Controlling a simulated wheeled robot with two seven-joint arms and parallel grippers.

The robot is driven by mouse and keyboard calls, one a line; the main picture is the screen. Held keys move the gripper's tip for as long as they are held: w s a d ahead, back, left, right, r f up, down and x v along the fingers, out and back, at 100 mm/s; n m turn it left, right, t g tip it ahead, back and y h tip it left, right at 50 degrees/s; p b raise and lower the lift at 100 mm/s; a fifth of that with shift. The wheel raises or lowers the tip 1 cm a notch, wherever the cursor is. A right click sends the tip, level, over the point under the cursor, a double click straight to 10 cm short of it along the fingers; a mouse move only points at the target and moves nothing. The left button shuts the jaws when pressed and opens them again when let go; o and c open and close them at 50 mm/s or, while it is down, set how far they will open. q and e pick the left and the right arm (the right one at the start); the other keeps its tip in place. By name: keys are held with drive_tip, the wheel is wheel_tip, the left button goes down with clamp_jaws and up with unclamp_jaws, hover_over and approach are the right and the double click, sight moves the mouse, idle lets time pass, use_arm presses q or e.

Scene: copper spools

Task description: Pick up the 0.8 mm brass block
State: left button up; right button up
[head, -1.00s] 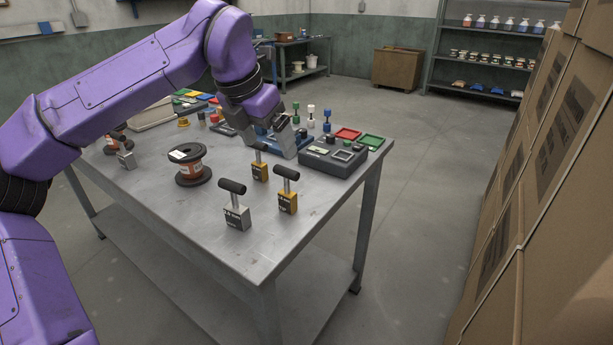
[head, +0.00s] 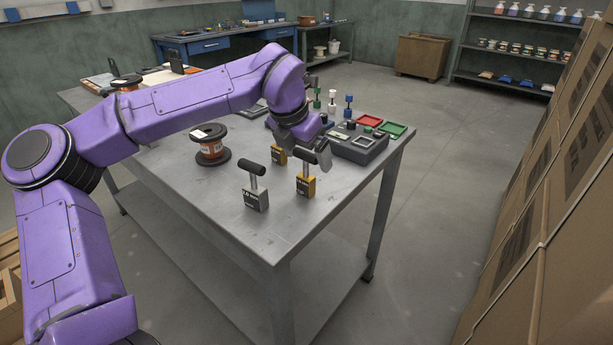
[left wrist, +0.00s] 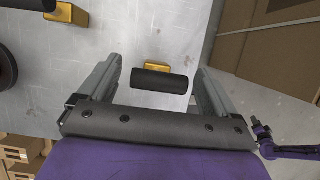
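Two brass blocks with black T-handles stand upright on the metal table: a nearer one (head: 306,187) and a farther one (head: 279,155). Their labels are too small for me to read surely. My left gripper (head: 318,155) is at the nearer block's handle, partly covering it. In the left wrist view, the open left gripper (left wrist: 155,88) has that block's black handle (left wrist: 160,79) between its fingers, with gaps on both sides. The brass block (left wrist: 157,64) shows just beyond the handle. The farther brass block (left wrist: 66,14) is at upper left there.
A copper spool (head: 210,146) is farther left. A dark grey device (head: 358,147) and red and green trays (head: 393,130) are behind right. Stacked cartons (head: 560,200) stand at right.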

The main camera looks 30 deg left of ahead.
use_arm(q)
clamp_jaws()
drive_tip(key=shift+r, duration=0.15)
